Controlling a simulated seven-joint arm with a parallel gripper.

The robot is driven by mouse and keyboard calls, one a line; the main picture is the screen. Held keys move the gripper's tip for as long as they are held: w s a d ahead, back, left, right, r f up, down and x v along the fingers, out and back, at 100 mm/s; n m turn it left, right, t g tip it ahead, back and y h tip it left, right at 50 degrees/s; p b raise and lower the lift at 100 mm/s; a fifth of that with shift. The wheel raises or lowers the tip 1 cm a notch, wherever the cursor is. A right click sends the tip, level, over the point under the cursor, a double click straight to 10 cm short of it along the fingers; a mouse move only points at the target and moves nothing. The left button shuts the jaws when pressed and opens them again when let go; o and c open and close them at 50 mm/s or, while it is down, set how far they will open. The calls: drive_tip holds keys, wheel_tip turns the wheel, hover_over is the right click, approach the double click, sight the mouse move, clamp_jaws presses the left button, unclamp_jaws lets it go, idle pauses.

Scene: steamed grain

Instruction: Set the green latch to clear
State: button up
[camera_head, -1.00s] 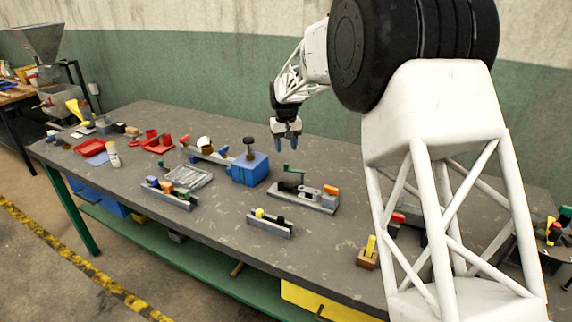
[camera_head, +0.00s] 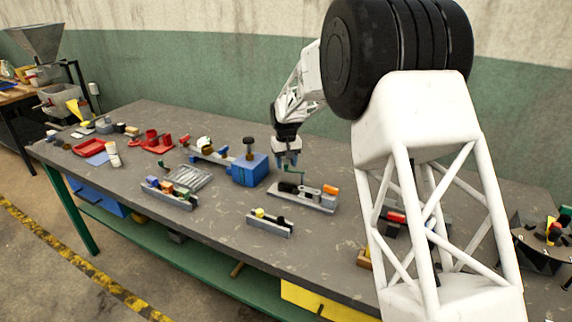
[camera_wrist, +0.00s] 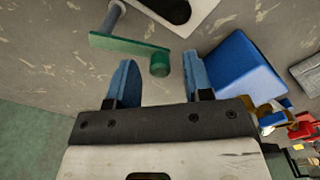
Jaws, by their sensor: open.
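The green latch (camera_wrist: 128,46) is a flat green arm with a round knob at one end, on a grey post. In the wrist view it lies just beyond my gripper (camera_wrist: 158,80), whose blue fingers are apart and empty. The knob end lies in front of the gap between the fingers. My gripper (camera_head: 287,158) is right above and behind the latch there. Whether a finger touches it cannot be told.
A blue box (camera_head: 249,169) with a dark knob stands close left of the latch and shows beside my right-hand finger in the wrist view (camera_wrist: 238,70). A grey holder (camera_head: 269,225) with small parts lies in front. Bare table lies between them.

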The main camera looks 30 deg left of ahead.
drive_tip(key=shift+f, duration=0.4)
clamp_jaws()
drive_tip(key=shift+w, duration=0.1)
drive_tip(key=shift+w+a+m, duration=0.1)
drive_tip(key=shift+w+m, duration=0.2)
drive_tip(key=shift+m, duration=0.5)
unclamp_jaws()
